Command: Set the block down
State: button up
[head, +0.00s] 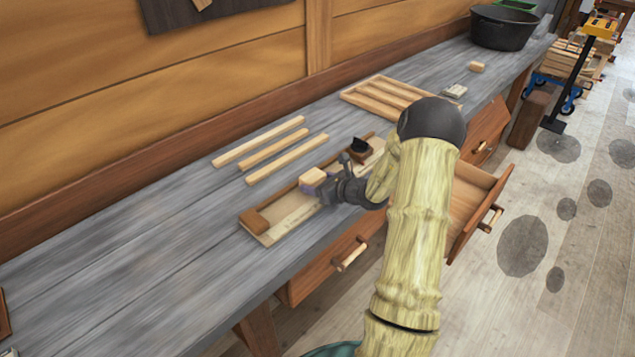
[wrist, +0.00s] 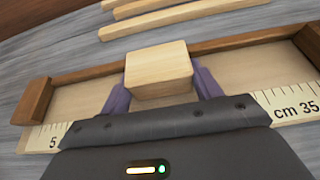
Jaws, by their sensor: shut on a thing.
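The block (head: 312,177) is pale wood and held in my gripper (head: 324,188). In the wrist view the block (wrist: 159,70) sits between the two purple fingers (wrist: 160,88), which are shut on it. The block is over a shallow wooden tray (head: 287,217) with a dark back rail, a brown end stop and a ruler strip along its front. In the wrist view the ruler (wrist: 292,102) shows "5" at the left and "cm 35" at the right. I cannot tell whether the block touches the tray's floor; its underside is hidden.
Several pale wooden strips (head: 272,150) lie on the grey bench behind the tray. A slatted wooden rack (head: 372,97) lies farther back, and a black tub (head: 502,28) stands at the far end. An open drawer (head: 478,200) juts out at the right.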

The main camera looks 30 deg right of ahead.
jog(key=shift+s+d, duration=0.2)
jog(key=o, duration=1)
jog(key=shift+a, duration=0.3)
jog(key=shift+d, duration=0.1)
jog(key=shift+r, duration=0.15)
jog(key=b+v, duration=0.1)
jog(key=v, duration=1.1)
